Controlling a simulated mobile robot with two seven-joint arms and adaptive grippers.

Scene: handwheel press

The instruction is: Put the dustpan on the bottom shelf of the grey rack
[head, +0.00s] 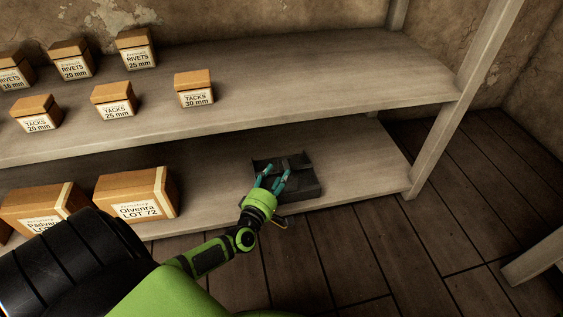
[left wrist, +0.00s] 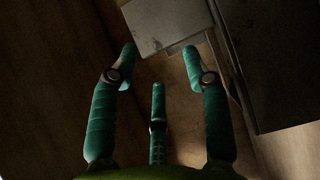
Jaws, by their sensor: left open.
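The dark dustpan (head: 306,184) lies on the bottom shelf (head: 355,160) of the grey rack, close to the shelf's front edge. My left gripper (head: 275,175) is over the dustpan's left part in the head view, fingers open, and hides some of it. In the left wrist view the fingers (left wrist: 160,62) are spread with nothing clasped between them. A dark flat surface (left wrist: 268,60), apparently the dustpan, lies beyond and right of the fingertips there. I cannot tell whether a finger touches it. My right gripper is not in view.
A carton marked LOT 72 (head: 138,196) and another carton (head: 45,208) stand left on the bottom shelf. Small boxes of rivets and tacks (head: 194,88) stand on the shelf above. A rack post (head: 455,115) rises at right. The bottom shelf is clear right of the dustpan.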

